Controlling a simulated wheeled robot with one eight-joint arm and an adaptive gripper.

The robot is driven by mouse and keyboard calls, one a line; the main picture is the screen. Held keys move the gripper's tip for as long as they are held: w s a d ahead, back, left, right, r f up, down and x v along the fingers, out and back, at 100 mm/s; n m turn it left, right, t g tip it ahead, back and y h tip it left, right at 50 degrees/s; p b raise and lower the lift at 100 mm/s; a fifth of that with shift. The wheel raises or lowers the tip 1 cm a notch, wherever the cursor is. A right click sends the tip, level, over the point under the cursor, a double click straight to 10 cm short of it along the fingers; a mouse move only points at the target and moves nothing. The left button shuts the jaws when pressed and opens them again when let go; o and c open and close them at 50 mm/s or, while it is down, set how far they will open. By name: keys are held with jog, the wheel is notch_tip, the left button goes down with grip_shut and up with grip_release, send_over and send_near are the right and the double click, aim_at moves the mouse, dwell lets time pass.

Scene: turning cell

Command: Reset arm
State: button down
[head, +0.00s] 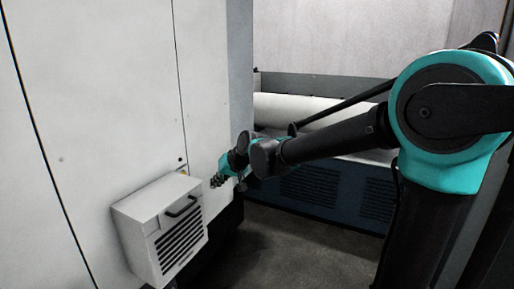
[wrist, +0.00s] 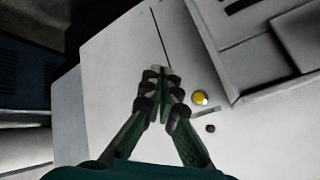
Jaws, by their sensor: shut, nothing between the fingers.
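My gripper (head: 218,181) is at the end of my outstretched arm, close to the light machine cabinet in the head view. In the wrist view my gripper (wrist: 162,72) has its fingertips together, with nothing between them. The fingers point toward the pale cabinet panel (wrist: 115,95). A yellow round button (wrist: 200,98) shows on that panel just right of the fingers, with a small dark reddish button (wrist: 210,128) below it. I cannot tell whether the fingertips touch the panel.
A white vented box (head: 160,228) with a dark handle (head: 180,207) juts from the cabinet (head: 95,110), below and left of my gripper. Behind my arm stands a dark blue machine (head: 310,190) with a long pale roll (head: 285,108). Grey floor (head: 290,240) is open below my arm.

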jog(key=s+d+f+m+h, duration=0.1)
jog(key=s+d+f+h, duration=0.2)
jog(key=d, duration=0.7)
jog(key=s+d+f+m, duration=0.1)
jog(key=s+d+f, duration=0.3)
jog(key=d, duration=0.7)
jog(key=s+d+f+m+h, duration=0.1)
jog(key=s+d+f+h, duration=0.15)
jog(key=d+f, duration=0.55)
jog(key=s+d+f+m+h, duration=0.1)
jog(key=s+d+f, duration=0.2)
jog(key=s+d, duration=0.5)
jog(key=d, duration=0.2)
jog(key=shift+s+d+m+h, duration=0.3)
jog(key=shift+h, duration=0.05)
